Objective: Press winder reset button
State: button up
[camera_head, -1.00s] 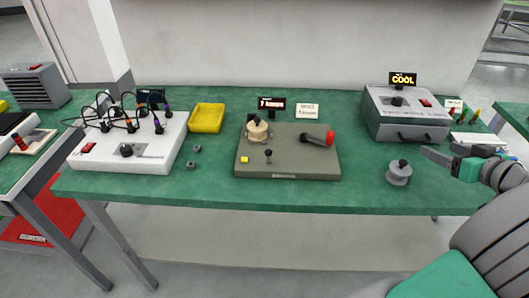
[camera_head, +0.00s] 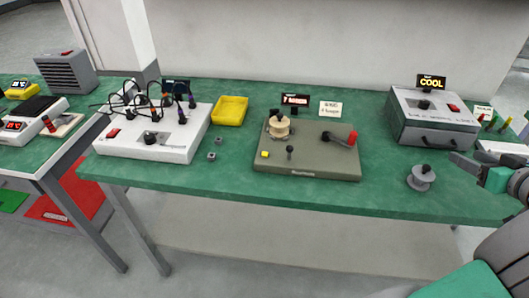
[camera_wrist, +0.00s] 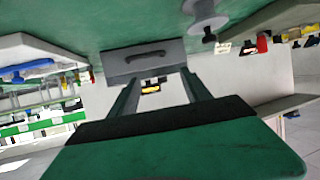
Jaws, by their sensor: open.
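The winder (camera_head: 330,167) is a grey-green base on the middle of the green bench. It carries a cream spool (camera_head: 279,127) at its back left, a crank with a red grip (camera_head: 352,138) at its right and a small black-knobbed lever (camera_head: 290,151). A small yellow button (camera_head: 265,154) sits at its front left corner. A display (camera_head: 295,100) stands behind it. My gripper (camera_head: 466,160) is at the right edge of the head view, open and empty, well right of the winder.
A grey spool (camera_head: 421,178) stands between the winder and my gripper. A grey box marked COOL (camera_head: 433,117) is behind it. Left of the winder are a yellow tray (camera_head: 230,111), two small grey parts (camera_head: 212,156) and a white unit with cables (camera_head: 150,145). The bench's front strip is clear.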

grip_shut()
dwell(0.4)
dwell(0.9)
